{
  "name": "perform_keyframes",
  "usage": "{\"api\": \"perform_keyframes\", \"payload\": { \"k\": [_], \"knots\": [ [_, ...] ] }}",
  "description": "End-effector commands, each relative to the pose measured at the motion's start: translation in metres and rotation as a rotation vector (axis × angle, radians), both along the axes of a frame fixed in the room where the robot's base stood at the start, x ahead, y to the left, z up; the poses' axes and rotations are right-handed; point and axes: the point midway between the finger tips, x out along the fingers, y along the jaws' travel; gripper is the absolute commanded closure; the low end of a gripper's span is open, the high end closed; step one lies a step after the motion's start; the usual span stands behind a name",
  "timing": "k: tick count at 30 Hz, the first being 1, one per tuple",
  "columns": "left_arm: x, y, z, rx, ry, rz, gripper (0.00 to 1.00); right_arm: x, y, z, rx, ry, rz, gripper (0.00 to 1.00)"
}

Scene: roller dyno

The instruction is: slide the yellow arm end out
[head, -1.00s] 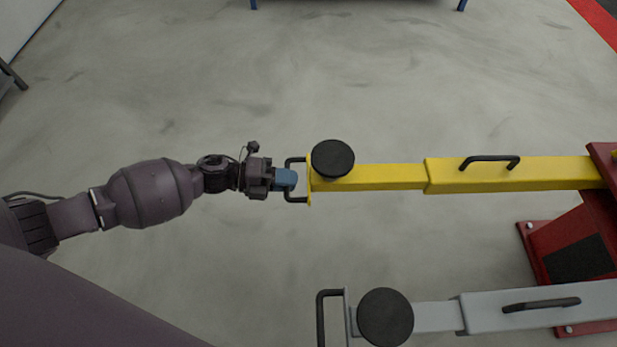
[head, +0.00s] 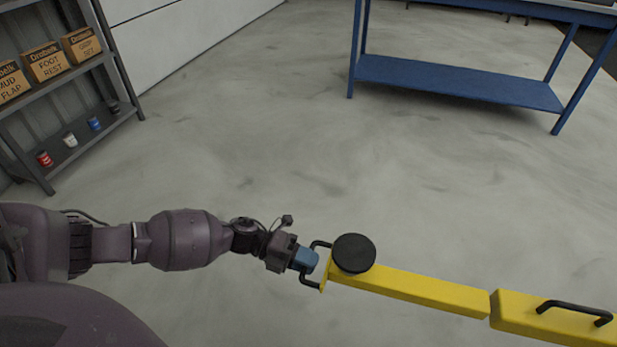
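The yellow arm runs from the lower right to the middle of the head view. Its thinner arm end (head: 420,291) sticks out of the thicker yellow outer sleeve (head: 553,318). A round black pad (head: 354,253) sits on top near the tip. A black end handle (head: 318,244) is fixed to the tip. My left gripper (head: 305,259) reaches in from the left, its blue fingers shut on the handle and hiding the middle of its bar. My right gripper is not in view.
A blue table (head: 455,82) stands at the back right. A grey shelf (head: 75,142) with boxes and small cans stands at the left by the wall. The sleeve carries a black grab handle (head: 575,309). The floor between is clear.

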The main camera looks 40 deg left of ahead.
Motion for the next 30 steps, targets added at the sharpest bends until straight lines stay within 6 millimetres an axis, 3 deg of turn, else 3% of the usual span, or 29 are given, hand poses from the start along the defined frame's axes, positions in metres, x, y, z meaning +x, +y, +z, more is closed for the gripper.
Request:
{"api": "perform_keyframes", "payload": {
  "k": [2, 14, 30],
  "knots": [
    [0.000, 0.000, 0.000, 0.000, 0.000, 0.000, 0.61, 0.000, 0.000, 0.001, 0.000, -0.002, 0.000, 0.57],
    [-0.002, 0.007, 0.002, 0.001, -0.001, 0.002, 0.61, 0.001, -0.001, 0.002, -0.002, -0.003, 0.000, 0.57],
    [-0.035, 0.085, 0.021, 0.002, -0.002, 0.002, 0.61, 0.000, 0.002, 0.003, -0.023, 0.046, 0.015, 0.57]
  ]
}}
